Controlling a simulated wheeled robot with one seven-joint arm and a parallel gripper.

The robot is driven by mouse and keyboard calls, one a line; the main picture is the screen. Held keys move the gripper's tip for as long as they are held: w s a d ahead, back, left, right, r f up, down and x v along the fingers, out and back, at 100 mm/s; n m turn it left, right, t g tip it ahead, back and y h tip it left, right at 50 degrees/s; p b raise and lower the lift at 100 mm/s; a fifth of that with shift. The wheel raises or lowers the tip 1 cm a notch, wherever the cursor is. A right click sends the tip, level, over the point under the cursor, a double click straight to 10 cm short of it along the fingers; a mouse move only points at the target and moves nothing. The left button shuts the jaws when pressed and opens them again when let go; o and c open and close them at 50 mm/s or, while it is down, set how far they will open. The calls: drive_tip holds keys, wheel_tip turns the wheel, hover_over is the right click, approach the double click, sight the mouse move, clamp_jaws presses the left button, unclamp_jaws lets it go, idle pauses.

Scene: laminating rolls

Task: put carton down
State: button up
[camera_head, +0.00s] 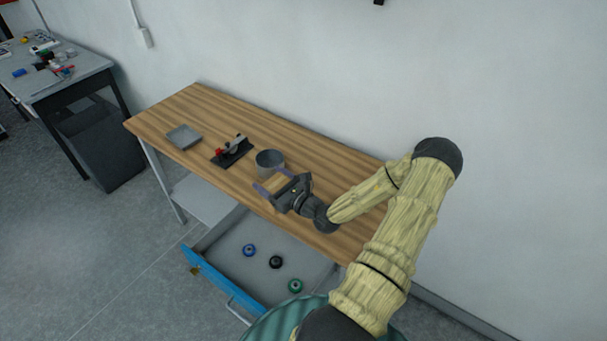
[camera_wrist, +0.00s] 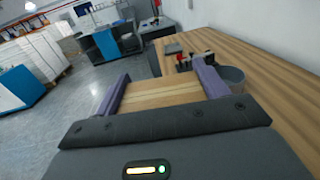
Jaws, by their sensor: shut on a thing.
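My gripper (camera_head: 271,181) is shut on a tan carton (camera_head: 274,187) near the front edge of the wooden worktop (camera_head: 330,172). In the wrist view the carton (camera_wrist: 160,93) lies between the two purple fingers (camera_wrist: 160,72).
A grey cup (camera_head: 270,163) stands just behind the carton. A black device with a red knob (camera_head: 232,151) and a flat grey tray (camera_head: 184,137) are farther left. Below, an open blue-fronted drawer (camera_head: 222,288) holds blue, black and green rolls (camera_head: 276,262).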

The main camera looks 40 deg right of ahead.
drive_tip(key=a+f+m+h+p, duration=0.1)
drive_tip(key=a+f, duration=0.2)
drive_tip(key=a, duration=0.6)
drive_tip(key=w+a+f+m+h+p, duration=0.1)
drive_tip(key=a+f+h, duration=0.1)
drive_tip(key=a, duration=0.8)
drive_tip(key=shift+w+f, duration=0.3)
drive_tip(key=shift+f, duration=0.2)
drive_tip(key=shift+a, duration=0.15)
